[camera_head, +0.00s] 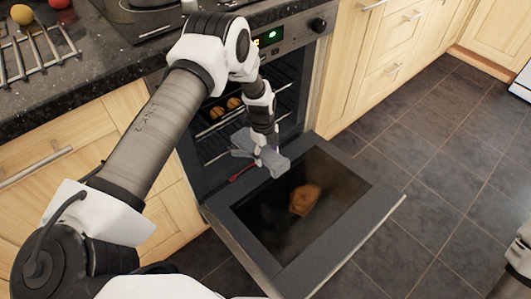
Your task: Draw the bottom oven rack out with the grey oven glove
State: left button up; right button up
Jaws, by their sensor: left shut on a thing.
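The oven (297,45) is open, with its door (356,158) folded down. My left gripper (264,150) is at the oven's mouth, shut on the grey oven glove (272,161). The glove hides much of the fingers. The bottom oven rack (216,158) shows as thin bars inside, left of the glove. A short red strip (242,172) lies just beside the glove, near the rack's front. I cannot tell whether the glove touches the rack. My right gripper is not in view; only part of my right arm shows at the right edge.
An upper rack (222,122) holds round brown baked items (225,106). A brown patch (305,199) shows on the door glass; I cannot tell if it is food or a reflection. A wire rack (38,55) stands on the counter (95,75). The floor at right is clear.

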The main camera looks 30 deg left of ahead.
aim_at(278, 161)
pick_arm(q)
jog(key=shift+s+d, duration=0.3)
jog(key=shift+d, duration=0.55)
jog(key=shift+s+d, duration=0.3)
jog(key=shift+d, duration=0.55)
jog(key=shift+s+d, duration=0.3)
jog(key=shift+d, duration=0.65)
jog(key=d, duration=0.1)
jog(key=s+d, duration=0.1)
jog(key=d, duration=0.1)
jog(key=s+d, duration=0.1)
jog(key=d, duration=0.1)
jog(key=shift+d, duration=0.25)
jog(key=s+d+p, duration=0.1)
jog(key=s+d, duration=0.1)
jog(key=d, duration=0.3)
jog(key=shift+d, duration=0.35)
